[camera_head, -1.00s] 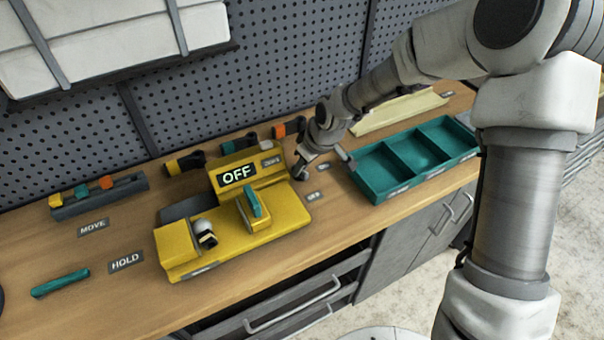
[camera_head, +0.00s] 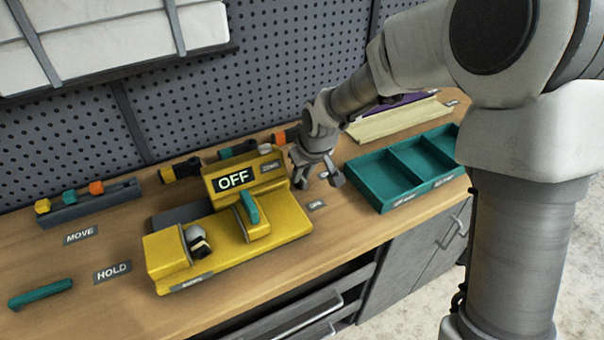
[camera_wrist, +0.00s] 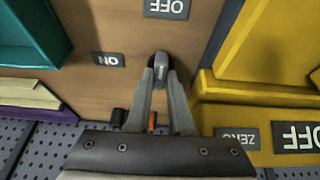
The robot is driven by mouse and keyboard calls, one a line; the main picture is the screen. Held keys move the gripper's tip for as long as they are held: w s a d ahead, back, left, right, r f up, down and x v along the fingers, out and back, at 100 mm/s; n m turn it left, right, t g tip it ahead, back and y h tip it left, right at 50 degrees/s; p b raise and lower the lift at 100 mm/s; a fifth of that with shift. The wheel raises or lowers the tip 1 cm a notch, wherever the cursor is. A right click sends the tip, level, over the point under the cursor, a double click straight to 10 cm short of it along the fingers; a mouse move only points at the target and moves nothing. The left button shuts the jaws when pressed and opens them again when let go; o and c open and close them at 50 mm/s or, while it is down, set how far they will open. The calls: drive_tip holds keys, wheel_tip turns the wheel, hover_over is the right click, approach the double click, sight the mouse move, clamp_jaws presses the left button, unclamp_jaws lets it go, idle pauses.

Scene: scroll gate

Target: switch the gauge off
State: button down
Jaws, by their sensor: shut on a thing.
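The yellow gauge (camera_head: 285,215) stands on the bench, and its display (camera_head: 234,179) reads OFF. Right of it my gripper (camera_head: 319,182) reaches down to the bench. In the wrist view my gripper (camera_wrist: 161,78) is shut on a small dark grey switch lever (camera_wrist: 161,59). The lever stands between an OFF label (camera_wrist: 166,8) and an ON label (camera_wrist: 109,59). The OFF label also shows in the head view (camera_head: 317,205). The lever is hidden by my gripper in the head view. A ZERO label (camera_wrist: 237,138) is on the gauge.
A teal tray (camera_head: 385,203) stands close on the right. Dark cylinders with coloured ends (camera_head: 182,168) lie behind the gauge. A teal bar (camera_head: 40,293) lies front left near the HOLD label (camera_head: 112,271). A rack with coloured blocks (camera_head: 90,205) is at the back left.

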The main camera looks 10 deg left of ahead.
drive_tip(key=c, duration=0.8)
unclamp_jaws()
drive_tip(key=p+v, duration=0.2)
drive_tip(key=v, duration=1.5)
drive_tip(key=shift+r+p, duration=0.2)
drive_tip(key=shift+p, duration=0.15)
drive_tip(key=shift+s+d, duration=0.1)
drive_tip(key=shift+d, duration=0.05)
